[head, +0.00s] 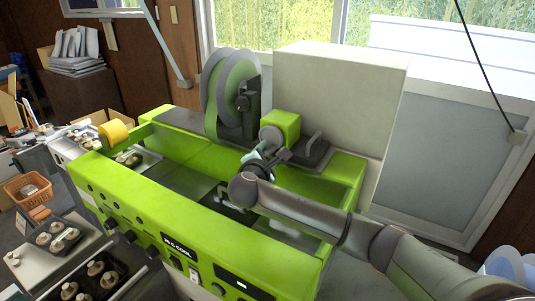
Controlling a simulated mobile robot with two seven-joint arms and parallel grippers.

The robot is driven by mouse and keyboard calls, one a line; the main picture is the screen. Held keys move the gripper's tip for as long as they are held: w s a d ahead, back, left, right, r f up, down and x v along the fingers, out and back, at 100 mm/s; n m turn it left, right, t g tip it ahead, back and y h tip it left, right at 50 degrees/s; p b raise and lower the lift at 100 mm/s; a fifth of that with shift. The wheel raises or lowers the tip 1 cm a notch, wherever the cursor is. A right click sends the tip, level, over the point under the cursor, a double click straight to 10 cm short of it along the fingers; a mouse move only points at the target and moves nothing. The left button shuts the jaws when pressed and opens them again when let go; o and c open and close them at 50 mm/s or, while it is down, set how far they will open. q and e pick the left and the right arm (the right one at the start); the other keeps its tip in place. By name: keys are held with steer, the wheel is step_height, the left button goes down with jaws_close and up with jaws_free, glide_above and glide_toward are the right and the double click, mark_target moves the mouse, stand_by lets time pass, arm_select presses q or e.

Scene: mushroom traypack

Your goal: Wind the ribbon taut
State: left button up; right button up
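A lime-green packing machine (190,225) fills the middle of the head view. A large reel with grey discs and a green band between them (232,92) stands upright at its back. A green block with a grey round knob (272,136) sits to the right of the reel. My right gripper (263,155) reaches in from the lower right and is at the front of this knob, next to a small pale teal piece. Contact and finger opening are too small to tell. A loose ribbon strand cannot be made out. My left gripper is not in view.
A yellow roller (114,132) sticks up at the machine's left end. Trays of mushrooms (58,236) lie at the lower left, near an orange basket (27,190). A large pale box (340,95) stands behind the machine. A cable hangs at the upper right.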

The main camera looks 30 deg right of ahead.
jaws_close()
stand_by(0.4)
steer(key=shift+a+f+b, duration=0.1)
steer(key=shift+f+b, duration=0.1)
steer(key=shift+b, duration=0.15)
steer(key=shift+m+t, duration=0.4)
steer(key=shift+m, duration=0.1)
steer(key=shift+w, duration=0.1)
steer(key=shift+o, duration=0.2)
jaws_free()
steer(key=shift+r, duration=0.1)
